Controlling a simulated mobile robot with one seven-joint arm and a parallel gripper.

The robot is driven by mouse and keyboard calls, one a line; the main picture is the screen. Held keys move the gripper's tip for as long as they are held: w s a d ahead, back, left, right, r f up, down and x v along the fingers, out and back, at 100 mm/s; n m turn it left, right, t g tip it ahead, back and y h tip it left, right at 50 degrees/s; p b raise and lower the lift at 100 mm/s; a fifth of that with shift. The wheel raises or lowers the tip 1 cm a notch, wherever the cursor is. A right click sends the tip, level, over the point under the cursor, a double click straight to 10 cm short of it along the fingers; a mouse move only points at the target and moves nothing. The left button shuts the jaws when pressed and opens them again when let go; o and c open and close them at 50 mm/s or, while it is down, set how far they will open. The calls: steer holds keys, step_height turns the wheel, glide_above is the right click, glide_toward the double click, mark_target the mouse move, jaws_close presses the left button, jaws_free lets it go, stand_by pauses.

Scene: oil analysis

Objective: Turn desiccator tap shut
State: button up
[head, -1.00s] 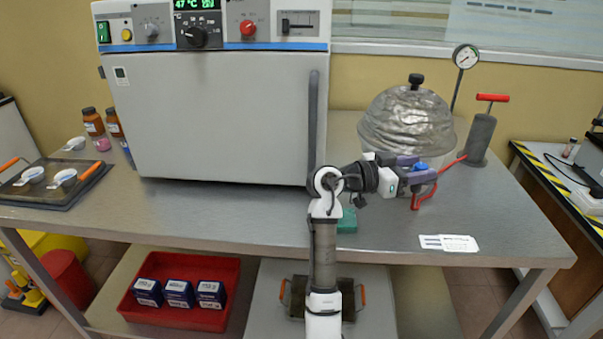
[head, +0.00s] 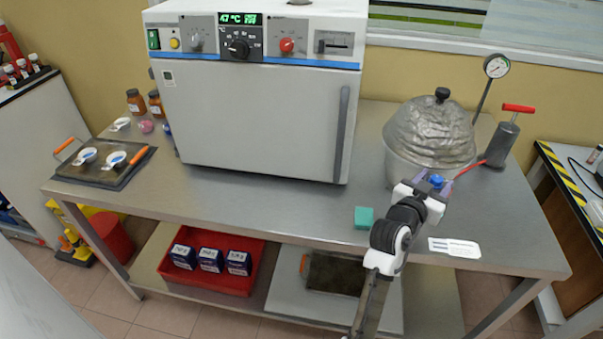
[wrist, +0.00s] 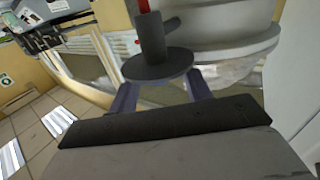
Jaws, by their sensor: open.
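The desiccator (head: 430,138) is a grey metallic dome with a black top knob, on the right part of the bench. Its tap shows as a small blue piece (head: 436,181) low on the front, beside a red hose. My gripper (head: 434,184) is open, with its purple fingers on either side of that blue piece. In the wrist view, a dark grey disc with a post and side stub (wrist: 158,64) stands between the open fingers (wrist: 160,88). I cannot tell whether the fingers touch it. The tap's handle position is unclear.
A hand pump with a red handle (head: 502,140) and a gauge (head: 496,66) stand right of the desiccator. A large oven (head: 255,115) fills the bench left of it. A green block (head: 364,217) and white cards (head: 454,248) lie near the front edge.

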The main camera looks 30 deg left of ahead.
steer(key=shift+d+n+t+y+p, duration=0.15)
steer(key=shift+n+y+p, duration=0.3)
steer(key=shift+y, duration=0.35)
steer(key=shift+d+n+t+y+p, duration=0.15)
steer(key=shift+n+y+p, duration=0.3)
steer(key=shift+y, duration=0.35)
steer(key=shift+n+y, duration=0.7)
steer(key=shift+y, duration=0.4)
steer(key=shift+n+y, duration=0.4)
steer(key=s+b, duration=0.6)
steer(key=s, duration=0.8)
steer(key=s+a+r+n+y+b, duration=0.1)
steer(key=a+y+b, duration=0.3)
steer(key=a, duration=0.4)
steer(key=s+a+r+n+y+b, duration=0.1)
steer(key=s+a+n+y+b, duration=0.2)
steer(key=a, duration=0.5)
steer(key=s+a+r+n+y+b, duration=0.1)
steer(key=s+a+n+y+b, duration=0.1)
steer(key=a+y+b, duration=0.3)
steer(key=a+b, duration=0.2)
steer(key=a, duration=0.2)
steer(key=shift+r+n+b, duration=0.25)
steer(key=shift+n+b, duration=0.05)
steer(key=shift+n, duration=0.1)
